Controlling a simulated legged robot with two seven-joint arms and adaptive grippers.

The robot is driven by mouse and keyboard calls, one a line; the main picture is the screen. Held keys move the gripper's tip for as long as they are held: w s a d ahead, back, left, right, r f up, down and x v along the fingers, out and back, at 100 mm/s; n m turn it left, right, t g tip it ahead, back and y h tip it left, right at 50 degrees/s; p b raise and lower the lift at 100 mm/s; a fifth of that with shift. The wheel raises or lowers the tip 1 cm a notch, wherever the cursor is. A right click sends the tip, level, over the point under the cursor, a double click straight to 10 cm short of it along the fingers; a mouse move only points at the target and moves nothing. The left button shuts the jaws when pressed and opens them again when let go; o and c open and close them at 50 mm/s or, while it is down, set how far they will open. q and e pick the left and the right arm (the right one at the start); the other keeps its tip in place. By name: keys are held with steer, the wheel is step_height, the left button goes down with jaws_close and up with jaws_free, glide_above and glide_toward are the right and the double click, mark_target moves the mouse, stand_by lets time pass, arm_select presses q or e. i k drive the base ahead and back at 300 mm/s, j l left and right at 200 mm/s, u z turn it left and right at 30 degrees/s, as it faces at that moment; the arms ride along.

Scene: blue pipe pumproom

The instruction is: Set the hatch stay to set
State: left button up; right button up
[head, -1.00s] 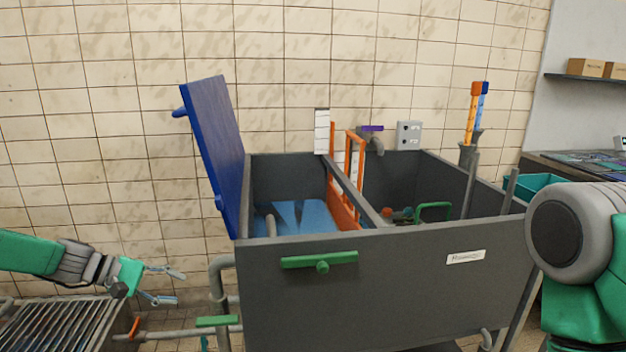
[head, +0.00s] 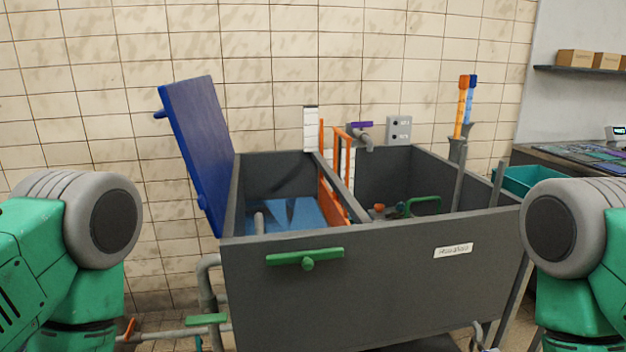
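A blue hatch lid (head: 196,150) stands open on the left side of a grey tank (head: 370,292), tilted outward to the left. A green bar with a round knob (head: 306,258) sits level on the tank's front face. A second green bar (head: 206,320) is on the pipework at lower left. None of these parts is marked as the hatch stay, and I cannot tell which one it is. Both my grippers are out of view; only upper parts of my arms show at the left and right edges.
Inside the tank are blue water, an orange frame (head: 334,180) by the divider, and a green handle (head: 422,201). Blue and orange tools (head: 463,105) stand at its right side. A teal bin (head: 530,178) is behind at right. Pipes run low at left.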

mark_target(307, 257)
steer(key=j, duration=0.95)
steer(key=k+j, duration=0.1)
steer(key=j, duration=0.85)
